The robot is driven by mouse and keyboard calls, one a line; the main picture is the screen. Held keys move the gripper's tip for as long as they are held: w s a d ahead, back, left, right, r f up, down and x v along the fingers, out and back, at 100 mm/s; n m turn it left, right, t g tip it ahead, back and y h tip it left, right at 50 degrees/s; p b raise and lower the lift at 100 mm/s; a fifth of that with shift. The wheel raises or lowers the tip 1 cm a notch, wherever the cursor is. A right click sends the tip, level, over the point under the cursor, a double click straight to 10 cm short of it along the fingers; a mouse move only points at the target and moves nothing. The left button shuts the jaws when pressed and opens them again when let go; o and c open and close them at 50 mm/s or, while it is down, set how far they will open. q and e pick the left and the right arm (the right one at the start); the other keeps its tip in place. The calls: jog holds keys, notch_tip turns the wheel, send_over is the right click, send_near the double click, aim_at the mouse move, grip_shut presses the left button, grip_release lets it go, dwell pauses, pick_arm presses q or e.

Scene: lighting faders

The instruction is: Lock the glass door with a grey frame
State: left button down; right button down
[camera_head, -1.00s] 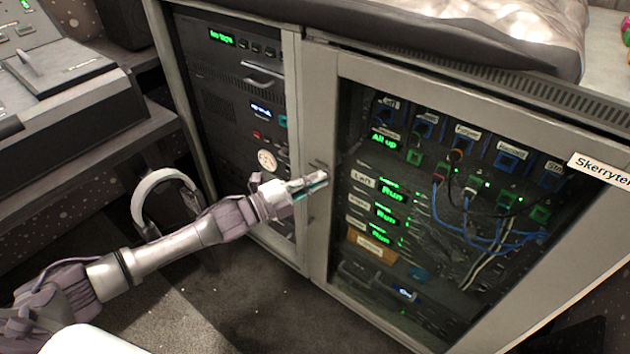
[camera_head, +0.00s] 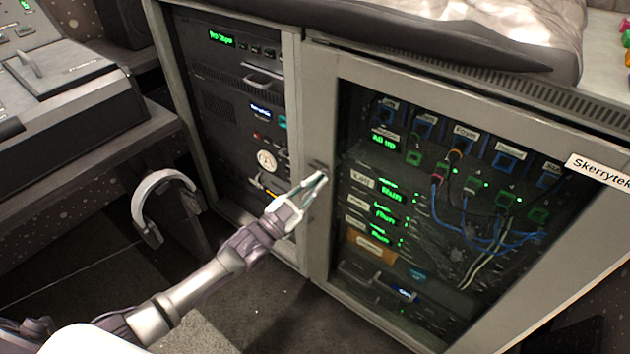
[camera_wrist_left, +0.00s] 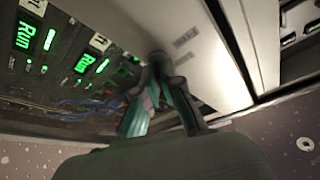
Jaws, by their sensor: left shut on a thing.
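The glass door with the grey frame (camera_head: 325,225) is the right-hand door of the cabinet and looks shut against it. My left gripper (camera_head: 318,180) is at the left upright of that frame, about halfway up. In the left wrist view its fingers (camera_wrist_left: 160,95) are closed together on a small dark knob or key (camera_wrist_left: 158,60) at the lock place on the frame. The fingers hide most of this lock part, so its turn cannot be read. Small dark marks (camera_wrist_left: 186,36) show on the frame beside it. My right gripper is not in view.
Behind the glass are lit green displays (camera_head: 385,215) and blue cables (camera_head: 480,235). A second rack (camera_head: 240,110) stands left of the door. Headphones (camera_head: 150,210) hang at the left under a desk (camera_head: 60,175). The floor before the cabinet is clear.

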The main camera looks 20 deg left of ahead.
pick_arm(q)
jog(key=n+t+y, duration=0.1)
jog(key=n, duration=0.2)
jog(key=n+t+y+p, duration=0.1)
jog(key=n+y, duration=0.1)
jog(key=n, duration=0.2)
jog(key=shift+d+f, duration=0.1)
jog(key=shift+n+y, duration=0.4)
jog(key=shift+n, duration=0.2)
jog(key=c, duration=1.3)
grip_release()
jog(key=shift+s, duration=0.1)
jog(key=v, duration=1.2)
jog(key=shift+f, duration=0.15)
